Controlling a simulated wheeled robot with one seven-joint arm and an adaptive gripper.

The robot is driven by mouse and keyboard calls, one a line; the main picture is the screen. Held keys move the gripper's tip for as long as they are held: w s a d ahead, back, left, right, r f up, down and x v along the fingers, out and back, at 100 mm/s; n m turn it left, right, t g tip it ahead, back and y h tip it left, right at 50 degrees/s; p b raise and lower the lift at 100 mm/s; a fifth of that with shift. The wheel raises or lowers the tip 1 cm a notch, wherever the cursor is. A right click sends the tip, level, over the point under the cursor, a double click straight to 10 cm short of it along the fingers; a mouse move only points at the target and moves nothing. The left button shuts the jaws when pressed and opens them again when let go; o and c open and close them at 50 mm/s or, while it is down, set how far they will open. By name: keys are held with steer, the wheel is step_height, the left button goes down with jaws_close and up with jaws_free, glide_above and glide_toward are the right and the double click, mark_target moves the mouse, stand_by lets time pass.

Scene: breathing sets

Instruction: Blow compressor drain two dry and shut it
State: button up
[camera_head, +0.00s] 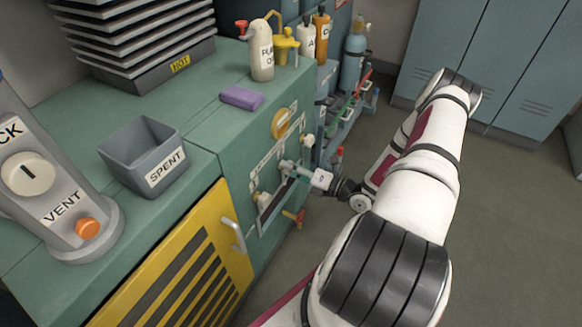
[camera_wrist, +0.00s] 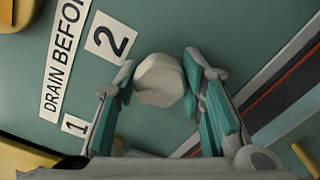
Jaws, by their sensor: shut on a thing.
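The green cabinet front carries a white drain label (camera_wrist: 62,62) with number tags 1 (camera_wrist: 75,125) and 2 (camera_wrist: 111,37). A pale faceted knob (camera_wrist: 158,80) sits beside tag 2 in the wrist view. My gripper (camera_wrist: 160,78) has its teal-padded fingers on either side of this knob and is shut on it. In the head view my gripper (camera_head: 288,168) reaches the cabinet front from the right and hides the knob. Other pale knobs show there, one above right (camera_head: 308,141) and one below left (camera_head: 263,198). The drain outlet and any water are not visible.
A yellow round part (camera_head: 281,123) is above my gripper on the panel. The yellow striped door has a grey handle (camera_head: 233,233). Floor to the right is clear.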

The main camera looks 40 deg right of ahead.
steer(key=m, duration=0.4)
steer(key=shift+m, duration=0.3)
steer(key=m, duration=0.4)
steer(key=shift+f+m, duration=0.1)
steer(key=shift+m, duration=0.3)
steer(key=o, duration=1.2)
steer(key=shift+c, duration=0.2)
steer(key=v, duration=1.2)
